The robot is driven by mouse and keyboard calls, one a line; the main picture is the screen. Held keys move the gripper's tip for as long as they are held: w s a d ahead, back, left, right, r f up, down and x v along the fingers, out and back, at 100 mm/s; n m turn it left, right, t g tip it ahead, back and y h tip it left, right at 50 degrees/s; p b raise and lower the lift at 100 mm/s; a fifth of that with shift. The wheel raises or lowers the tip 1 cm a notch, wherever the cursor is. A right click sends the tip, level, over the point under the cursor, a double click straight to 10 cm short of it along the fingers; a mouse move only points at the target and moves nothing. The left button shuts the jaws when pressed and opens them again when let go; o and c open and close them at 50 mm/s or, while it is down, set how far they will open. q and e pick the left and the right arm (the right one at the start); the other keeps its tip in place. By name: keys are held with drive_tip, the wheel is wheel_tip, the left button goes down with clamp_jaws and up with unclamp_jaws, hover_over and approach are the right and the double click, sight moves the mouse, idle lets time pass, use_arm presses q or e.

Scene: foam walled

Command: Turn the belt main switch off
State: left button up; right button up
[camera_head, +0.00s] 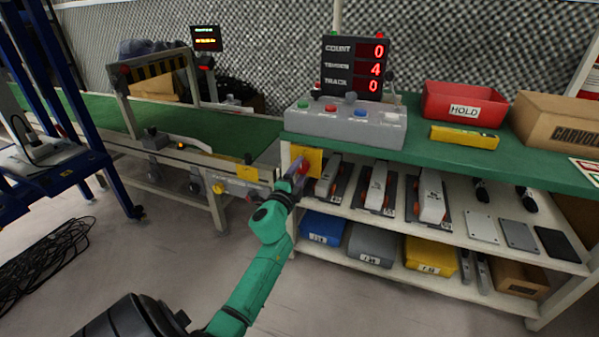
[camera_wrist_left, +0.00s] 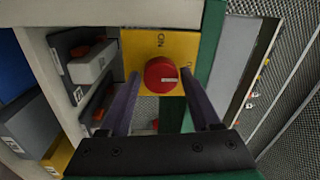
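The belt main switch is a round red knob (camera_wrist_left: 160,75) on a yellow plate (camera_wrist_left: 150,45); a dark "ON" marking shows above the knob in the left wrist view. A small pale mark shows on the knob's face. In the head view the plate (camera_head: 313,154) is on the green-topped bench's left end, with the red knob (camera_head: 304,167) partly behind my gripper. My left gripper (camera_wrist_left: 160,78) is open, with one dark finger on each side of the knob. Gaps seem to show between fingers and knob; contact cannot be told. My right gripper is out of view.
A grey button box (camera_head: 345,122) and a counter display (camera_head: 355,66) stand on the bench. A red HOLD bin (camera_head: 463,104) is further right. Shelves below hold several tools and bins. A green conveyor belt (camera_head: 210,128) lies to the left; cables (camera_head: 45,262) lie on the floor.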

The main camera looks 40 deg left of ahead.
use_arm(q)
drive_tip(key=shift+o, duration=0.5)
drive_tip(key=shift+s+d, duration=0.1)
drive_tip(key=shift+s, duration=0.15)
drive_tip(key=p+v, duration=0.2)
drive_tip(key=v, duration=1.2)
drive_tip(key=shift+f, duration=0.1)
